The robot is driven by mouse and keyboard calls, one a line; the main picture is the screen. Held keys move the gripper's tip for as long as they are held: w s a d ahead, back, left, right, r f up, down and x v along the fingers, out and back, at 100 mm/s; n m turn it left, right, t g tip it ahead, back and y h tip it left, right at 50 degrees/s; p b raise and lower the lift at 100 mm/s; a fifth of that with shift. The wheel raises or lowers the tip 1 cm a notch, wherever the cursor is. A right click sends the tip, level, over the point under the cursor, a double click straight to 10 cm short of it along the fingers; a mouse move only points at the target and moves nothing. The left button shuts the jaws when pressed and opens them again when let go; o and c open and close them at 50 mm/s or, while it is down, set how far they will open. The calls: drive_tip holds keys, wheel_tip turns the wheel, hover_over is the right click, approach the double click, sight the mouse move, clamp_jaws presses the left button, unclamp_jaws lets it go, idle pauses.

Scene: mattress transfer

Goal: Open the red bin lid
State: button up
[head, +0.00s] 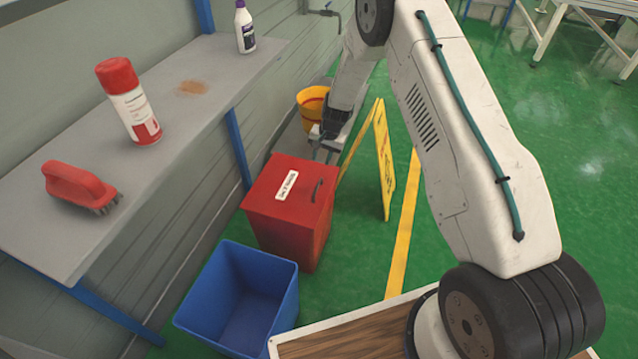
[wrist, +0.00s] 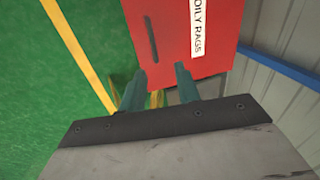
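The red bin (head: 288,222) stands on the floor beside the shelf, and its lid (head: 270,185) lies flat and closed. The lid has a white label and a dark handle (head: 316,190) near its right edge. In the wrist view the lid (wrist: 180,30) fills the upper middle, with the dark handle (wrist: 151,38) left of the "OILY RAGS" label (wrist: 199,22). My gripper (head: 323,157) is at the bin's far edge, beyond the handle. In the wrist view its two fingers (wrist: 161,73) are apart with nothing between them. Whether the fingertips touch the lid is unclear.
A blue open bin (head: 240,300) stands in front of the red bin. A yellow floor sign (head: 384,160) is close on the right, and a yellow bucket (head: 312,105) is behind. A grey shelf (head: 190,120) with a brush, spray can and bottle overhangs the left.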

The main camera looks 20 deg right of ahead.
sight(318, 186)
drive_tip(key=shift+m, duration=0.3)
drive_tip(key=x, duration=0.5)
drive_tip(key=d+x, duration=0.1)
drive_tip(key=x, duration=0.3)
drive_tip(key=s+x, duration=0.1)
drive_tip(key=x, duration=0.4)
drive_tip(key=shift+w+d+f, duration=0.1)
drive_tip(key=shift+d+f, duration=0.15)
drive_tip(key=shift+f, duration=0.25)
drive_tip(key=shift+c, duration=0.3)
clamp_jaws()
